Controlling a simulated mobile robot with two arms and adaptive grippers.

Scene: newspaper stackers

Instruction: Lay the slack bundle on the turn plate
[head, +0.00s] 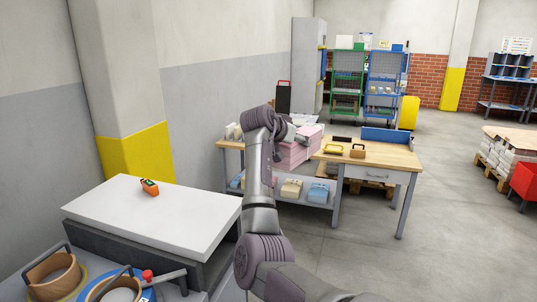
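One of my arms rises from the bottom edge, right of centre, and bends away at the top; I take it for the right one. Its far end, with the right gripper (300,138), is small and partly hidden, in front of a stack of pink papers (298,155). I cannot tell whether its fingers are open or touch the stack. My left gripper is not in view. No bundle is clearly recognisable as the slack one; the pink stack is partly covered by my arm.
Tape rolls (54,277) and a red-knobbed lever (147,276) are at bottom left. A wooden workbench (385,157) stands right of the arm. Floor at right is clear up to a loaded pallet (505,157).

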